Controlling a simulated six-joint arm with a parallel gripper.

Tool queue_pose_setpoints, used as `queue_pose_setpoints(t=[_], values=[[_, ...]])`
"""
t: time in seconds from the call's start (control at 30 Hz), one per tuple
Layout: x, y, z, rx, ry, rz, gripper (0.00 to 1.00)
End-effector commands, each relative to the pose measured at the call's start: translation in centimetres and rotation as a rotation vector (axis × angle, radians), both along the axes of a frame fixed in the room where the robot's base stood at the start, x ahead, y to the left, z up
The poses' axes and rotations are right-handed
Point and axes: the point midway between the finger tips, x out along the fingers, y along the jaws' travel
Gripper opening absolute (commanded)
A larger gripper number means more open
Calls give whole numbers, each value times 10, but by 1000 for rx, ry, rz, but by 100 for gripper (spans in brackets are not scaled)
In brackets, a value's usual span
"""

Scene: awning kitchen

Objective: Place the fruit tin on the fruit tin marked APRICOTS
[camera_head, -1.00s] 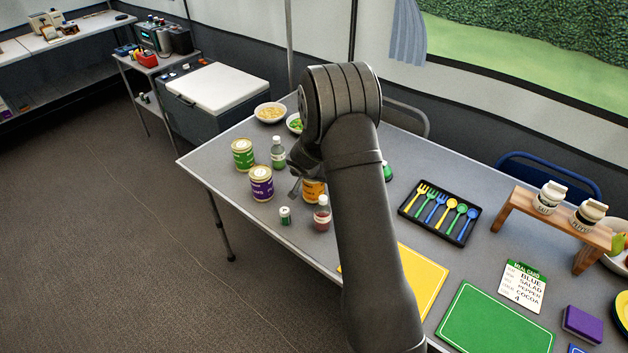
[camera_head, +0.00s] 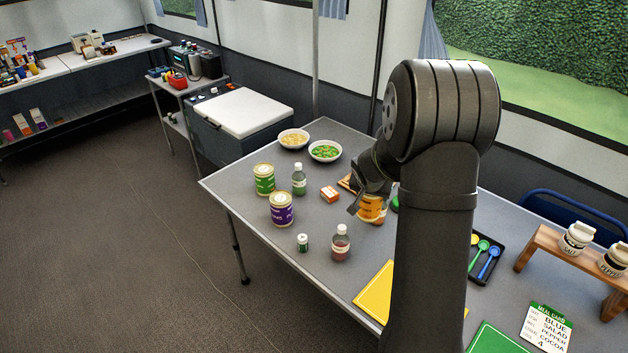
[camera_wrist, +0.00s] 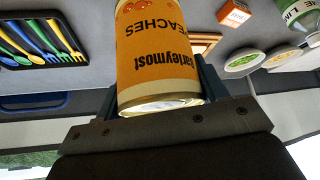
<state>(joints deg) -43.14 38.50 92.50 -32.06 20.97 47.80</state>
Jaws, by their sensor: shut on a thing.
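My gripper (camera_head: 364,196) is shut on an orange tin (camera_head: 371,209), partly hidden by my arm in the head view. In the wrist view the orange tin (camera_wrist: 158,50) reads PEACHES, upside down in the picture, between the fingers. A green-labelled tin (camera_head: 264,180) and a purple-labelled tin (camera_head: 281,209) stand upright near the table's left end, to the left of my gripper. Their words are too small to read. I cannot tell which tin is marked APRICOTS. The tin's height above the table is unclear.
A green bottle (camera_head: 299,180), small green jar (camera_head: 302,243), red bottle (camera_head: 340,244) and orange box (camera_head: 330,194) stand near the tins. Two bowls (camera_head: 325,151) are behind. A yellow board (camera_head: 374,291), cutlery tray (camera_head: 487,277) and wooden stand (camera_head: 569,250) lie to the right.

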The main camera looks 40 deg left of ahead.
Motion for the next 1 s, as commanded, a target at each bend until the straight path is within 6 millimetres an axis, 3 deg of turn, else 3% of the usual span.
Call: queue_pose_setpoints(t=[0.17,0.27,0.53,0.8,1.0], values=[[10,21,7,3,-2,26,28],[19,48,15,5,-2,64,28],[33,146,46,7,-3,233,28],[18,241,79,6,-4,454,28],[-2,291,100,4,-2,606,28]])
